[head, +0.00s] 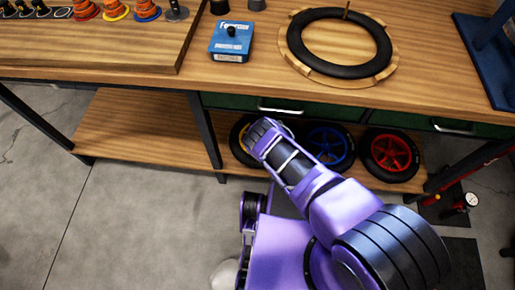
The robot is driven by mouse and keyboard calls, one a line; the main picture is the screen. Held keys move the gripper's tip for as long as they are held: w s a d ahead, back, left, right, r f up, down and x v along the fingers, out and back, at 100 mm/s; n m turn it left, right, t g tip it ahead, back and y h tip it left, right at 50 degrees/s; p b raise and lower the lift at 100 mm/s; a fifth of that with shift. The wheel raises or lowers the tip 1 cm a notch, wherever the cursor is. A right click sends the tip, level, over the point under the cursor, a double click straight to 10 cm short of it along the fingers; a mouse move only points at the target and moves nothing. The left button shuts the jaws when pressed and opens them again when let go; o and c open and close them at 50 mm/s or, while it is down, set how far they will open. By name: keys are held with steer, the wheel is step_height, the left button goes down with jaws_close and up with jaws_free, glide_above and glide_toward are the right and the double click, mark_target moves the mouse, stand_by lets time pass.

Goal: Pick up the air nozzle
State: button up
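I cannot make out the air nozzle for certain. A small dark grey upright piece (176,11) stands at the right end of a row on the wooden board at the top left, and I cannot tell what it is. My purple arm reaches up from the lower right and ends in a dark ribbed part in front of the bench's lower shelf. No gripper fingers show, so I cannot see the gripper or anything in it.
The wooden bench top (130,84) holds a blue box (231,41) and a black tyre (340,68) on a wooden ring. A blue stand (492,62) is at the right. Wheels (390,153) lie on the lower shelf (140,130). Floor (120,225) at left is clear.

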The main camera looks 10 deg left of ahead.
jaws_close()
stand_by(0.3)
steer(key=shift+r, duration=0.1)
